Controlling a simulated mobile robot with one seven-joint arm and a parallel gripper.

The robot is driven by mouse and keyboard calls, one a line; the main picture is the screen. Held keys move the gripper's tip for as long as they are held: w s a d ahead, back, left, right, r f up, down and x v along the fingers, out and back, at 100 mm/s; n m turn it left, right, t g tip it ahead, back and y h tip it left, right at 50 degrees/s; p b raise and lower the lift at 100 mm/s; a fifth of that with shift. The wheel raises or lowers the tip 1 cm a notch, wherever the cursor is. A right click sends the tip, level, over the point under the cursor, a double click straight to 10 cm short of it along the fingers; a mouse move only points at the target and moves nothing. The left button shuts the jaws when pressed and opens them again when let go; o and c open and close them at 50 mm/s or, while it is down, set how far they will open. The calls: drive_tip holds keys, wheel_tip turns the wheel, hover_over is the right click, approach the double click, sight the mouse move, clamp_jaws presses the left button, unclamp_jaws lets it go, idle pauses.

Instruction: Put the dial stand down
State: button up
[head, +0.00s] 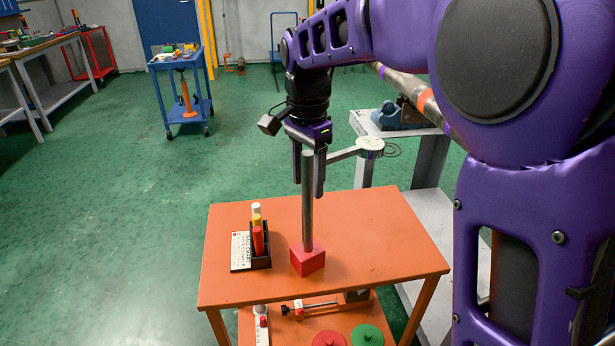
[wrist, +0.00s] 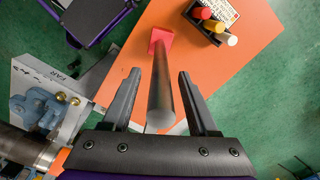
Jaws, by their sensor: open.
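The dial stand has a red block base (head: 308,261) and a grey upright post (head: 307,215). Its base rests on the orange table (head: 380,225), and the post stands upright. A side arm reaches right from near the post's top to a round pale dial (head: 370,144). My gripper (head: 308,188) is open and points down, with one finger on each side of the upper post. In the wrist view the post (wrist: 160,95) lies between the open fingers (wrist: 156,75), with gaps on both sides. The red base (wrist: 160,41) shows beyond them; the dial is not clear there.
A black holder (head: 261,262) with red, yellow and white cylinders stands left of the base, beside a printed card (head: 240,251). A grey bench with a blue vise (head: 400,115) is behind right, a pipe near it. The table's right part is clear. A lower shelf holds red and green discs.

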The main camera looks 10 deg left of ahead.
wheel_tip(320, 180, up, 12)
drive_tip(key=p, duration=0.2)
drive_tip(key=shift+p, duration=0.4)
